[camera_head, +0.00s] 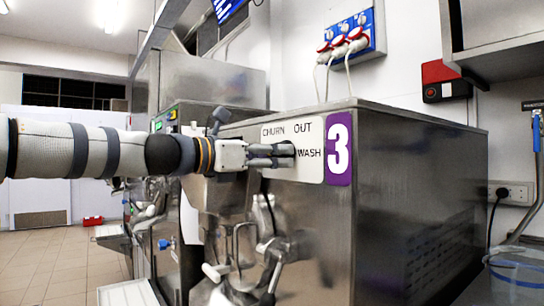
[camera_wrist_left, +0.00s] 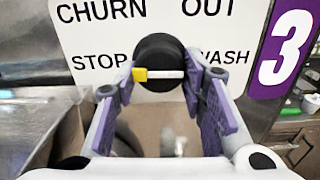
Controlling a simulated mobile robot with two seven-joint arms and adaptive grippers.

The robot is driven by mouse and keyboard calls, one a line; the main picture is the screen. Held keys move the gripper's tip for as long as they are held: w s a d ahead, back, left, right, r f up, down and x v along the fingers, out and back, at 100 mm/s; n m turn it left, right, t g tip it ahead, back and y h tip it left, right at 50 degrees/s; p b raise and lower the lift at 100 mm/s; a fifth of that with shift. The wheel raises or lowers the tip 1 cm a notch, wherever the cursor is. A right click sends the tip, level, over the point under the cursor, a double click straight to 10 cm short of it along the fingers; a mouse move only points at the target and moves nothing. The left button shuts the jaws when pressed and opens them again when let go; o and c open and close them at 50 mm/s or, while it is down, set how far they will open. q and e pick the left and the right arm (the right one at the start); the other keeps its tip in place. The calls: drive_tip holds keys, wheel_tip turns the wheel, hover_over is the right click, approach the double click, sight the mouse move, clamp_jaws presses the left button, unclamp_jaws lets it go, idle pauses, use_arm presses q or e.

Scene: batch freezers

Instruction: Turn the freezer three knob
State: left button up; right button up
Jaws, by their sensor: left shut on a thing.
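Freezer three is the steel machine (camera_head: 420,190) with a purple "3" sign (camera_head: 339,149). Its white label panel (camera_head: 310,137) reads CHURN, OUT and WASH; STOP also shows in the left wrist view. The round black knob (camera_wrist_left: 158,50) sits in the middle of this panel. It carries a white bar with a yellow end, lying about level with the yellow end to the left. My left gripper (camera_head: 284,155) reaches the panel from the left and is shut on the knob, one finger on each side. In the head view the fingers mostly hide the knob. My right gripper is not in view.
Steel levers and spouts (camera_head: 265,255) stick out from the freezer front below my left gripper. Other machines stand behind my arm at the left. Red and blue sockets (camera_head: 345,40) and a red box (camera_head: 443,80) are on the wall. Floor (camera_head: 50,262) is clear at the left.

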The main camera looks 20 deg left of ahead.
use_arm(q)
drive_tip(key=shift+r+n, duration=0.2)
drive_tip(key=shift+n, duration=0.1)
idle(0.4)
drive_tip(key=o, duration=1.1)
drive_tip(key=shift+f, duration=0.1)
drive_tip(key=v, duration=0.7)
drive_tip(key=shift+s+a, duration=0.1)
drive_tip(key=shift+s, duration=0.1)
